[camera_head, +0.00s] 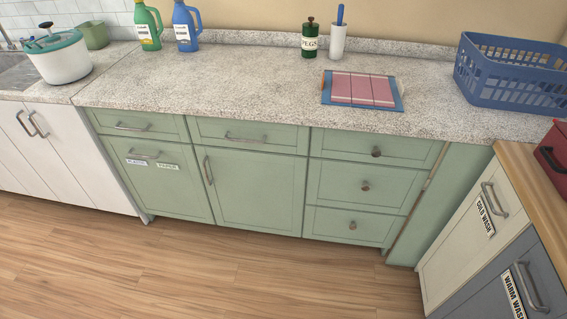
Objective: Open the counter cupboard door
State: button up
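The green counter cupboard (251,190) stands under a speckled grey counter. Its middle door (255,195) is shut, with a vertical metal handle (208,170) near its upper left edge. To its left is a green panel (165,190) with a horizontal handle (144,154) and two small labels. Two shut drawers with long handles sit above these fronts. To the right are stacked drawers (355,188) with round knobs, all shut. My gripper is not in view.
The wooden floor (210,270) before the cupboard is clear. At the right, a unit with labelled cold wash and warm wash fronts (475,215) juts forward. White cabinets (70,150) stand at the left. A blue basket (510,75), bottles and a pink-and-blue board (362,90) are on the counter.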

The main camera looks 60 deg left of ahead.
aim_at(249, 190)
jog(key=u, duration=2.65)
jog(key=i, duration=1)
jog(key=z, duration=0.45)
